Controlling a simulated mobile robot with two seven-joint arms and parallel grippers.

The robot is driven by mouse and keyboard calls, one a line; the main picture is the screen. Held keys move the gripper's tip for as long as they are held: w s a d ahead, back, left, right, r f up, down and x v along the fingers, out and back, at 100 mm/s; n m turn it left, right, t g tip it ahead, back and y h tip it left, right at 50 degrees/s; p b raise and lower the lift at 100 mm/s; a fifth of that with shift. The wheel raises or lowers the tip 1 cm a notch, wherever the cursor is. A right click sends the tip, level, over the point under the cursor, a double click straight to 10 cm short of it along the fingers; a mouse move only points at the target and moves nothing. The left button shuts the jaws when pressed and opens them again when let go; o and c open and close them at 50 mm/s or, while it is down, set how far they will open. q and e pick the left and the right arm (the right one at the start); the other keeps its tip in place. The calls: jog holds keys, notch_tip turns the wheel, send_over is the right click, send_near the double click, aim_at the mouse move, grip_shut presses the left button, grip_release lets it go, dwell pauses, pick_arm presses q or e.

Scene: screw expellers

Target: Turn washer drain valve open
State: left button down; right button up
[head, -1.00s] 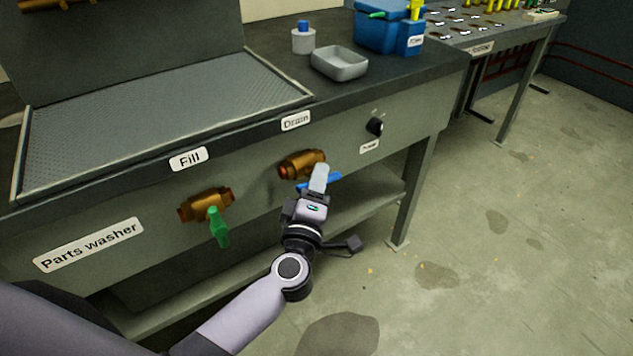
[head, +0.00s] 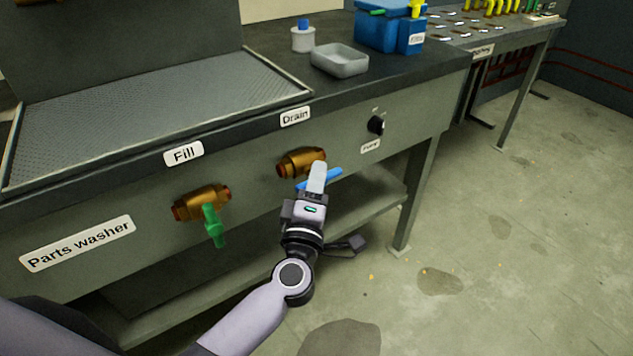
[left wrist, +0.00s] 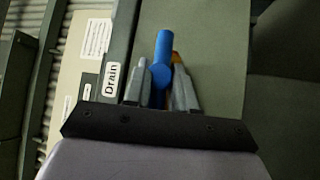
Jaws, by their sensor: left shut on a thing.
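The drain valve is a brass body (head: 299,162) on the front of the parts washer, under the "Drain" label (head: 295,117). Its blue handle (head: 329,178) lies crosswise below the brass body in the head view. My left gripper (head: 317,178) is at the handle, with its fingers over the handle's middle. In the left wrist view the blue handle (left wrist: 162,58) stands between the two fingers, which are shut on it near its hub. A little brass shows behind the right finger. The far finger is hidden in the head view. My right gripper is not in view.
The fill valve (head: 201,203) with a green handle (head: 213,227) is to the left. A dark knob (head: 376,125) is to the right. A lower shelf (head: 350,214) runs beneath the valves. Open floor (head: 510,240) lies to the right.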

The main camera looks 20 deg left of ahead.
pick_arm(q)
jog(key=c, duration=1)
grip_release()
jog(key=shift+f, duration=0.15)
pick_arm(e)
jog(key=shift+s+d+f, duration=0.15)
pick_arm(q)
jog(key=shift+p+v, duration=0.3)
jog(key=shift+v, duration=3.3)
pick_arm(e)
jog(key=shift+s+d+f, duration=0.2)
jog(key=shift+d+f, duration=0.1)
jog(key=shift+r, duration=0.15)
